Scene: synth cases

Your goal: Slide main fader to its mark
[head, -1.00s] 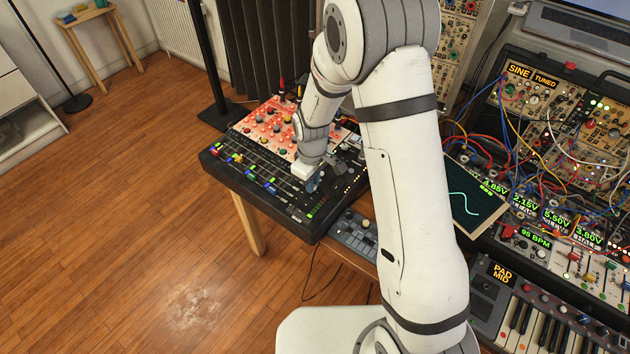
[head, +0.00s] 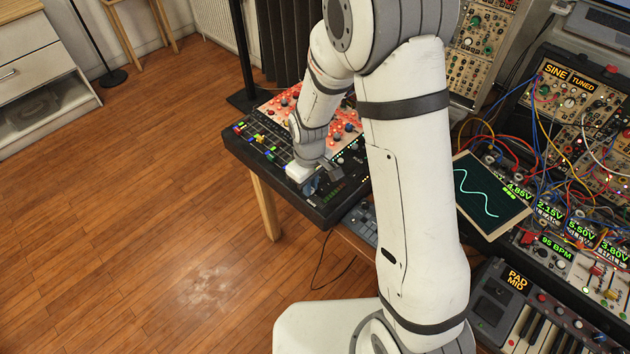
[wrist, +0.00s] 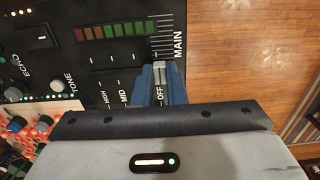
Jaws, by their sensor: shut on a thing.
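The main fader (wrist: 160,72) shows in the wrist view as a small pale cap at the lower part of its ticked scale (wrist: 163,40), beside the printed word MAIN. The word OFF (wrist: 160,96) is printed just below the cap. My gripper (wrist: 160,76) is shut on the cap, with one blue finger on each side. In the head view my gripper (head: 311,184) is low over the front right part of the black mixer (head: 265,167). The fader itself is hidden there by my gripper and wrist. I cannot make out a separate target mark.
A level meter (wrist: 115,29) and knobs lie left of the fader in the wrist view. The mixer's edge and wooden floor (wrist: 245,50) are at right. A small blue-grey device (head: 360,222), a scope screen (head: 487,195) and cabled synth modules stand right of the mixer.

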